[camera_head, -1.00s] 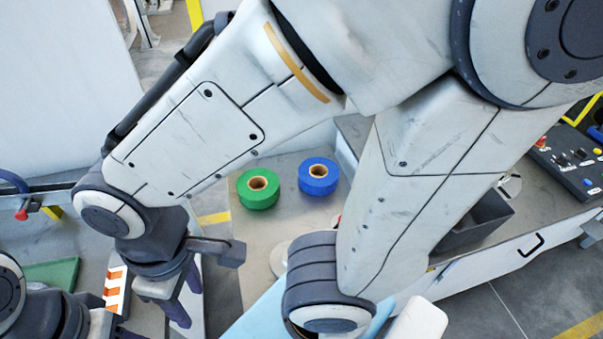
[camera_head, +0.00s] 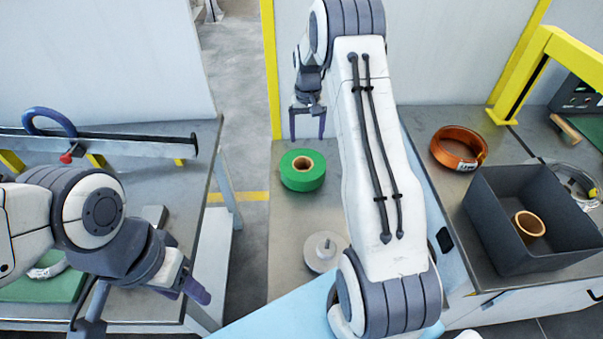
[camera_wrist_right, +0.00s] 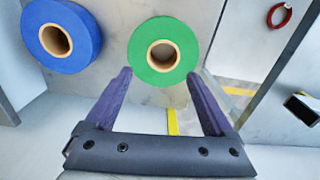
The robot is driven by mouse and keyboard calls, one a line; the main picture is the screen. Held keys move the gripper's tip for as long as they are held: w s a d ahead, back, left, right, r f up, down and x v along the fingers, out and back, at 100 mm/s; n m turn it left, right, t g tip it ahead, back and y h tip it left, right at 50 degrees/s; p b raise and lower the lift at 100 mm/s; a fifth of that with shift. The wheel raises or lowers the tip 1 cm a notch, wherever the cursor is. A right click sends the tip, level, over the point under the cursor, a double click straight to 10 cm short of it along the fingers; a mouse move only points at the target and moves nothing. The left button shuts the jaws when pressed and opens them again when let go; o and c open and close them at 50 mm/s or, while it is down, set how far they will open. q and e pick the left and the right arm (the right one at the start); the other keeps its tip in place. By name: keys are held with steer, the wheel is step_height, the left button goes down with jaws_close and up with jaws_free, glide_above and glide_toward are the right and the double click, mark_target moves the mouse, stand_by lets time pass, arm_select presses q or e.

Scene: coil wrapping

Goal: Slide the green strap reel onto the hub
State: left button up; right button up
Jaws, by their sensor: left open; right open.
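The green strap reel (camera_head: 302,171) lies flat on the grey bench, with a tan core. The hub (camera_head: 326,247), a pale disc with a short upright post, stands on the same bench nearer to me. My right gripper (camera_head: 307,135) is open and empty above and beyond the green reel. In the right wrist view the green reel (camera_wrist_right: 163,52) shows just past and between the open fingertips (camera_wrist_right: 160,80), and I see no clear contact. My left gripper (camera_head: 196,285) is over the left bench, away from the reel, with its fingers overlapping in view.
A blue reel (camera_wrist_right: 60,35) lies beside the green one; my right arm hides it in the head view. A dark bin (camera_head: 487,225) holding a tan ring and a copper coil (camera_head: 458,148) are on the right. A floor gap separates the left bench (camera_head: 195,180).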

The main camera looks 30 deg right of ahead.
steer(key=d+f, duration=0.3)
steer(key=d, duration=0.1)
glide_above(318, 162)
steer(key=shift+m, duration=0.4)
step_height(318, 162, down, 5)
steer(key=shift+r+p, duration=0.2)
steer(key=shift+p, duration=0.2)
steer(key=f, duration=0.1)
steer(key=f+p, duration=0.1)
steer(key=f, duration=0.2)
steer(key=shift+s+f+p, duration=0.25)
steer(key=shift+f+p, duration=0.15)
steer(key=shift+f, duration=0.4)
steer(key=shift+c, duration=0.3)
jaws_close()
steer(key=shift+w+r, duration=0.1)
steer(key=shift+w, duration=0.05)
